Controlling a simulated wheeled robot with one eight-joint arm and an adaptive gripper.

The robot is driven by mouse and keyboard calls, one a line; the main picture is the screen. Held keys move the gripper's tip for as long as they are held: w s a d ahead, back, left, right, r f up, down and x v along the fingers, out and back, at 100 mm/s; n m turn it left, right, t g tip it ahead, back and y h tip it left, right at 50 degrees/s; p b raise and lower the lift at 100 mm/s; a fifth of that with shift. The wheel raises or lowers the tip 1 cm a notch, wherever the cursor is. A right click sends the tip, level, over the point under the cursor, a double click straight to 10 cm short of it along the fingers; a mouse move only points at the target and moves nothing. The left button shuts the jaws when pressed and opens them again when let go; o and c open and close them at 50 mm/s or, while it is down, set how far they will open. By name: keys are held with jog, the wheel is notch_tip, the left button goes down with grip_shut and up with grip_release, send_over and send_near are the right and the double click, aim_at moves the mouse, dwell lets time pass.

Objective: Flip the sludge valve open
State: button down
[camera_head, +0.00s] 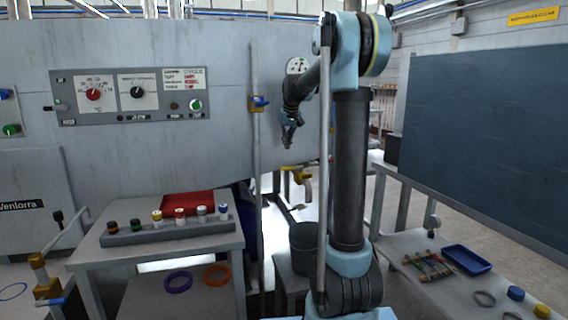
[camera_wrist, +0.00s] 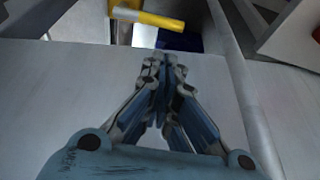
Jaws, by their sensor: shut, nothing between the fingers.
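A valve with a yellow lever handle (camera_head: 297,173) sits on a pipe low behind the work area, below my gripper (camera_head: 289,143). In the wrist view a yellow bar (camera_wrist: 148,18), likely that handle, lies across the top, beyond the fingertips. My gripper (camera_wrist: 165,62) is shut and empty, its fingertips together and apart from the yellow bar. A blue-handled valve (camera_head: 259,102) sits on a vertical grey pipe to the left of my gripper. Another blue-handled brass valve (camera_head: 48,290) is at the lower left. No label shows which is the sludge valve.
A grey control panel (camera_head: 130,95) with knobs fills the back left. A table (camera_head: 90,255) with a rack of capped cylinders and a red tray stands in front. A grey bin (camera_head: 305,240) is below my arm. A bench (camera_head: 400,240) with a blue tray is at right.

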aim_at(291, 168)
jog(key=x, duration=1)
jog(key=shift+a, duration=0.1)
dwell(0.3)
